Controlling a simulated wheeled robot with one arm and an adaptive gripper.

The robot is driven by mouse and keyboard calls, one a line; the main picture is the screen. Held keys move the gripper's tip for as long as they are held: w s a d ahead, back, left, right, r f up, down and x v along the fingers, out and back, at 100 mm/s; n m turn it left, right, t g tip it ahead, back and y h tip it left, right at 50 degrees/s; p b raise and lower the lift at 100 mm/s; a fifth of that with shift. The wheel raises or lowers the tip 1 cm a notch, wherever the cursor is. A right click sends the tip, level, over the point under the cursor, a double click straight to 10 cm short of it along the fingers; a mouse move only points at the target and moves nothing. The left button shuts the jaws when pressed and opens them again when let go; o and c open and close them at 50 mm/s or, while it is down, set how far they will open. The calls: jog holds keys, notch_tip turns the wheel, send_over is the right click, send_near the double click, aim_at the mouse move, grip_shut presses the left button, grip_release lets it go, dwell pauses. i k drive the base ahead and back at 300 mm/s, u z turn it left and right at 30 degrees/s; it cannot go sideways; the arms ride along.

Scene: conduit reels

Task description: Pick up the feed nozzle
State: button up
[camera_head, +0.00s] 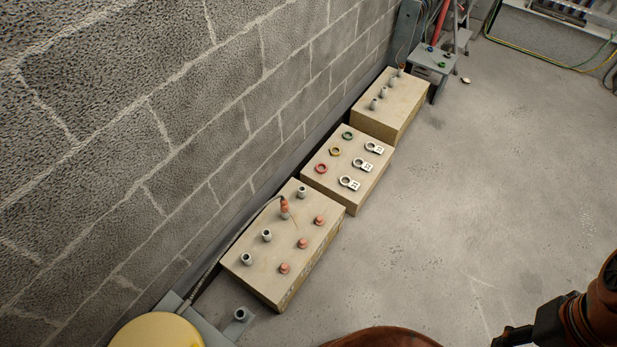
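A middle block (372,193) carries coloured rings and white tags. A farther block (408,112) bears grey fittings, with a small grey stand (436,64) behind it. A block wall (150,120) runs along the left. The concrete floor (490,180) to the right is clear.

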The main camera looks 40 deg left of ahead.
aim_at(284, 206)
jog(key=i, duration=2.35)
jog(key=u, duration=5.85)
